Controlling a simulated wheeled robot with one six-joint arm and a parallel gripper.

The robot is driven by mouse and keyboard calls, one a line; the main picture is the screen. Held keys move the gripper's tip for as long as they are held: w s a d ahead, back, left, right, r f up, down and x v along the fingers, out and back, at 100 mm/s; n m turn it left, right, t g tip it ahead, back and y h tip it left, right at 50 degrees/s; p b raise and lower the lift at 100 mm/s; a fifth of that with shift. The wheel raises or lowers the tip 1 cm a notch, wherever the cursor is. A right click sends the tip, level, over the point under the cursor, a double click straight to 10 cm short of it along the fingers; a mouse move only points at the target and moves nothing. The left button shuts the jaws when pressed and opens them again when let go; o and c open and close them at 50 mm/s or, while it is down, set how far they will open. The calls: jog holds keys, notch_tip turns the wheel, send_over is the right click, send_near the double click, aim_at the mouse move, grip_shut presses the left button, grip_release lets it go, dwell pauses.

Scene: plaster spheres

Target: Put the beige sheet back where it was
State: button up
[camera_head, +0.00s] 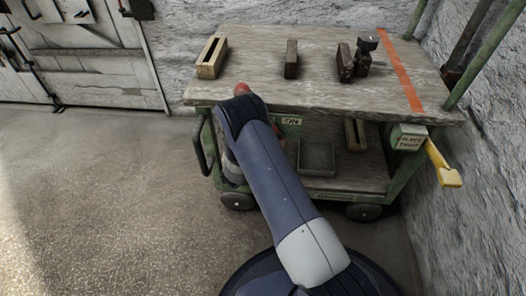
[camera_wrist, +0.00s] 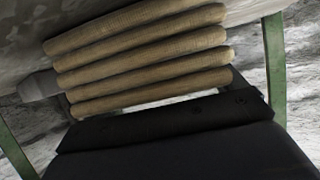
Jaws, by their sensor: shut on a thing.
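A beige, ridged thing, which looks like the beige sheet (camera_wrist: 145,58), crosses the middle of the wrist view as several rounded bands. My gripper (camera_wrist: 165,112) shows as a dark body along the bottom of that view, close against the sheet, and is shut on it. Its fingertips are mostly hidden behind the sheet. In the head view my own arm hides the gripper and the sheet, at the cart's left end. A light wooden block with a slot (camera_head: 212,57) stands at the left of the cart top (camera_head: 255,80). A similar slotted block (camera_head: 356,135) is on the lower shelf.
The cart top also holds a dark upright block (camera_head: 291,58), a brown block (camera_head: 346,62) and a dark metal piece (camera_head: 366,46). A grey tray (camera_head: 317,157) sits on the lower shelf (camera_head: 345,186). A yellow handle (camera_head: 443,165) sticks out at right. Floor at left is clear.

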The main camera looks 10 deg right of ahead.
jog(key=o, duration=1)
jog(key=shift+c, duration=0.2)
jog(key=shift+r, duration=0.1)
jog(key=p+v, duration=0.3)
jog(key=v, duration=0.7)
jog(key=shift+s+a+r, duration=0.15)
jog(key=shift+a, duration=0.1)
jog(key=shift+s+a+r, duration=0.2)
jog(key=shift+s+a, duration=0.2)
jog(key=shift+s, duration=0.2)
jog(key=shift+w, duration=0.1)
